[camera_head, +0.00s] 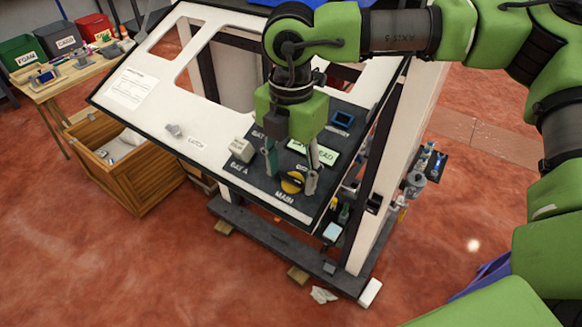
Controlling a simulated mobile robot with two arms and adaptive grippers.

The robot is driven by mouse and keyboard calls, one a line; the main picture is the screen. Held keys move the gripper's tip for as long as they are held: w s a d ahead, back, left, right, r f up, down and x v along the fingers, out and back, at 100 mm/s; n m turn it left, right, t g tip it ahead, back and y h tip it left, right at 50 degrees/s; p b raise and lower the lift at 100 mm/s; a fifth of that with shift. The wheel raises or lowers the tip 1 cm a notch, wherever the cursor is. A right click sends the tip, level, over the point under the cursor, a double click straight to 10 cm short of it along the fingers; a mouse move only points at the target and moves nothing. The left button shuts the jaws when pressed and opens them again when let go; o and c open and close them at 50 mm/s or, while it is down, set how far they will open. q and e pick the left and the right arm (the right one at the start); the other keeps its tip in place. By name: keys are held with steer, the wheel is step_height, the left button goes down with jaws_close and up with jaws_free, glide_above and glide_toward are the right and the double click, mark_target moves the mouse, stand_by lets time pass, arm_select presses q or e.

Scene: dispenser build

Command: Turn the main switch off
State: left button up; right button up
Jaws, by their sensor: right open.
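The main switch (292,182) is a yellow and black round knob near the lower edge of the black control panel (255,181), above the label MAIN. My right gripper (291,178) points down over the panel, its two fingers apart. One finger shows to the left of the knob and the other to its right. I cannot tell whether either finger touches it. The gripper body hides part of the panel labels behind it. My left gripper is not in view.
A pale block (241,150) sits on the panel left of the gripper, above the label BAT A. A green display (326,152) and a blue-framed part (343,118) lie to the right. A wooden crate (122,165) stands on the floor at left, near a workbench (75,72) with bins.

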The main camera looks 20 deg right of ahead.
steer(key=c, duration=1.1)
